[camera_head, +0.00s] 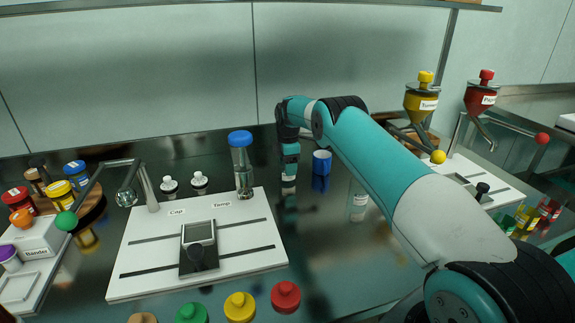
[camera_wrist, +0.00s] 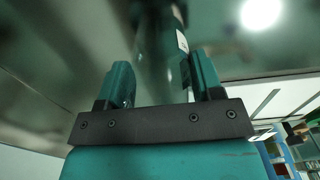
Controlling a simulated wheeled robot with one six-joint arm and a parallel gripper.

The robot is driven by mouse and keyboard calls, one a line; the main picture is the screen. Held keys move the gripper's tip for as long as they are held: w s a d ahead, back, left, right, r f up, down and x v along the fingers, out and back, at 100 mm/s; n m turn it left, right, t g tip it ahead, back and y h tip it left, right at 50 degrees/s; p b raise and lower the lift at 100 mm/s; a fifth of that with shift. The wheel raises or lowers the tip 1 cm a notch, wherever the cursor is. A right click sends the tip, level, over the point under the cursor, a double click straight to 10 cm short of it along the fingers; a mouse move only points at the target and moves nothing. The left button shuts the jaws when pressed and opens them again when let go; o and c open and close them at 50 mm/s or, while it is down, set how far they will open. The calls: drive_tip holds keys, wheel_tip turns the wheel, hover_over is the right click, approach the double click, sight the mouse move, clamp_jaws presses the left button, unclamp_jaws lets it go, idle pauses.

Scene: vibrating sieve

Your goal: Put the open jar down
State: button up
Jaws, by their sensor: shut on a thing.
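In the head view the held jar (camera_head: 288,180) shows faintly below the fingers. I cannot tell whether its base touches the bench.
A clear jar with a blue lid (camera_head: 242,165) stands on the back of the white panel (camera_head: 140,268). A faint clear shape with a label (camera_head: 360,199) lies right of the cap. Colored knobs (camera_head: 240,307) line the front.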

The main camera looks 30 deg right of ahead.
drive_tip(key=o, duration=0.9)
drive_tip(key=shift+r, duration=0.1)
wheel_tip(320, 180, up, 12)
drive_tip(key=shift+r, duration=0.1)
